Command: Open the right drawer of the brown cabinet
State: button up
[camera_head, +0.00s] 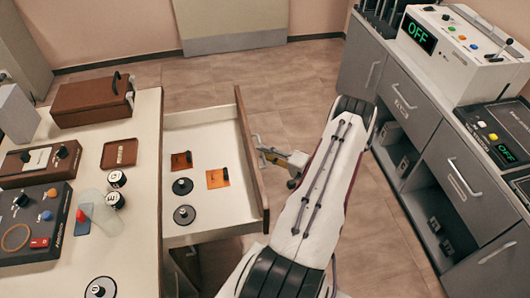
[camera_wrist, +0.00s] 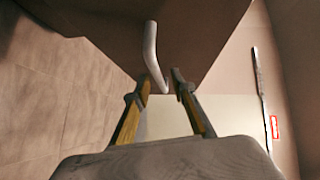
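The brown cabinet has a pale top (camera_head: 130,220) and stands at the left in the head view. A drawer (camera_head: 215,145) with a pale inside and a brown front (camera_head: 251,160) is pulled well out from its right side. The wrist view shows the brown drawer front (camera_wrist: 190,35) with a curved metal handle (camera_wrist: 151,50). My gripper (camera_head: 264,153) is at the outer side of the drawer front. In the wrist view its two yellow-sided fingers (camera_wrist: 162,80) stand apart on either side of the handle's lower end, with gaps visible. Contact with the handle is not clear.
Orange squares (camera_head: 218,178) and dark discs (camera_head: 184,215) lie in the drawer. A brown box (camera_head: 92,100), a small tray (camera_head: 119,154) and control boxes (camera_head: 32,223) sit on the cabinet. A grey cabinet (camera_head: 425,125) with machines stands right. Open floor (camera_head: 300,85) lies between.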

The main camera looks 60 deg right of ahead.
jog(key=s+r, duration=0.1)
jog(key=s, duration=1)
jog(key=shift+s+r, duration=0.15)
jog(key=shift+r, duration=0.15)
dwell(0.4)
